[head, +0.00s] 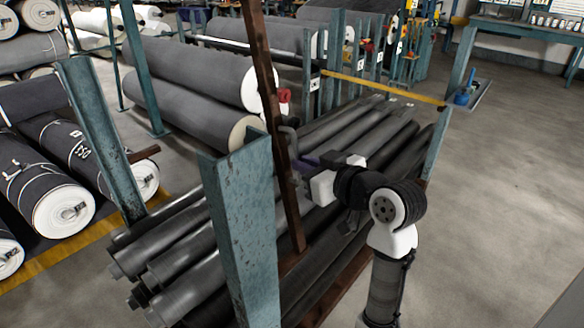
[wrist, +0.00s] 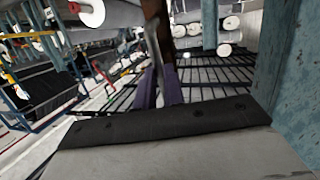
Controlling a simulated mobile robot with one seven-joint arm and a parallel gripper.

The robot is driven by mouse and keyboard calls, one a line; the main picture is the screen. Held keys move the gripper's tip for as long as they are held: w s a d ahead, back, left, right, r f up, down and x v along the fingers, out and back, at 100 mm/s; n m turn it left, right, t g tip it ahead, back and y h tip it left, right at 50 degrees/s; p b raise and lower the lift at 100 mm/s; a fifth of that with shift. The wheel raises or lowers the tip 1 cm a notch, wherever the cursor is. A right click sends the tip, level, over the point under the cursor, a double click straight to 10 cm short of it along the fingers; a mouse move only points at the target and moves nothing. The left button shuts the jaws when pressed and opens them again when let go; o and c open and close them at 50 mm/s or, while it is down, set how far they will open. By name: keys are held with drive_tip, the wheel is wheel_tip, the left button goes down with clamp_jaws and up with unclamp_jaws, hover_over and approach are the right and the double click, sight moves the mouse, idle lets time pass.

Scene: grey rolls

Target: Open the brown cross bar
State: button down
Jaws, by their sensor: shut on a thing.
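The brown cross bar (head: 266,110) stands steeply tilted in the head view, running from the top edge down past the near teal post. My gripper (head: 296,166) is at its middle, beside a grey handle on the bar (head: 289,137). In the wrist view the bar (wrist: 153,22) comes down from the top centre, and the purple fingers of my gripper (wrist: 158,88) are closed together at the handle. The exact contact between fingers and handle is too small to tell.
A teal post (head: 243,235) stands close to the left of the bar. Several grey rolls (head: 180,245) lie stacked behind and below it. Larger rolls (head: 190,75) lie farther back. A yellow bar (head: 385,88) crosses the rack's far end. The floor at right (head: 500,190) is clear.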

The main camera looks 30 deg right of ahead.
drive_tip(key=shift+s+d, duration=0.2)
drive_tip(key=shift+s, duration=0.35)
drive_tip(key=c, duration=1.5)
unclamp_jaws()
drive_tip(key=b+v, duration=0.2)
drive_tip(key=v, duration=1.1)
drive_tip(key=shift+s+f, duration=0.25)
drive_tip(key=shift+s, duration=0.2)
drive_tip(key=shift+d+r, duration=0.1)
